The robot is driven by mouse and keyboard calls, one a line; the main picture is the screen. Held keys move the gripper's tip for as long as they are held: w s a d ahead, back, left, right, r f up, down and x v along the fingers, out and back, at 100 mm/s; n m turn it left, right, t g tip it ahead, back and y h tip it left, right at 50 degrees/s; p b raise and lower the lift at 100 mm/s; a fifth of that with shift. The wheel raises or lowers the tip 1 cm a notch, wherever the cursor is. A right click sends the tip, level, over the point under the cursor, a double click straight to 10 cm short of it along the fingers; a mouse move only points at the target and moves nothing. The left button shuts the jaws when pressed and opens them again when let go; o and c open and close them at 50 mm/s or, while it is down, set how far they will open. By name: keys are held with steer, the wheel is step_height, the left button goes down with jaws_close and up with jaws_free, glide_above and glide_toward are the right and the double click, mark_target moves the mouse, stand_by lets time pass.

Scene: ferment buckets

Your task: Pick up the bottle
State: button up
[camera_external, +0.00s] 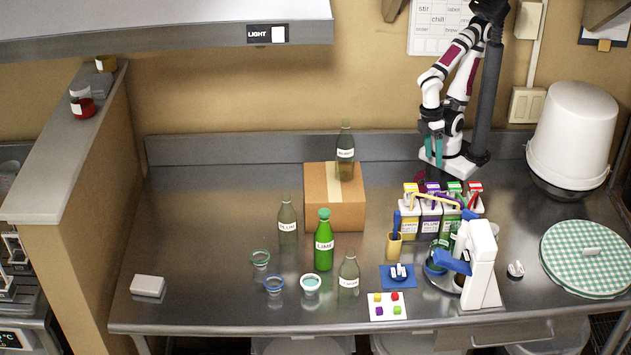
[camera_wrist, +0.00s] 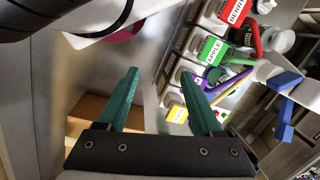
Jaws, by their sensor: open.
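Several bottles show in the external view. A bright green bottle labelled LIME (camera_external: 324,252) stands upright on the steel counter. A dull greenish bottle labelled PLUM (camera_external: 287,223) stands left of it, and a similar grey-green bottle (camera_external: 349,275) stands to its right, nearer the front. Another dark bottle (camera_external: 345,153) stands on a cardboard box (camera_external: 336,212). My gripper (camera_external: 435,155) is at the back of the counter, right of the box and apart from all these bottles. In the wrist view my gripper (camera_wrist: 159,73) has its teal fingers spread, with nothing between them.
Labelled cartons (camera_external: 431,215) and a white machine (camera_external: 481,264) stand right of the bottles. Small bowls (camera_external: 311,284), a blue mat (camera_external: 398,277) and a card with coloured pieces (camera_external: 388,306) lie near the front. A white bucket (camera_external: 575,130) stands back right. The left counter is mostly clear.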

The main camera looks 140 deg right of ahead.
steer(key=shift+d, duration=0.1)
steer(key=m+t+h, duration=0.7)
steer(key=h, duration=0.7)
glide_above(324, 240)
steer(key=s+a, duration=0.7)
steer(key=a, duration=0.1)
step_height(324, 240, down, 2)
steer(key=shift+g, duration=0.3)
steer(key=x, duration=1.5)
steer(key=shift+f, duration=0.25)
jaws_close()
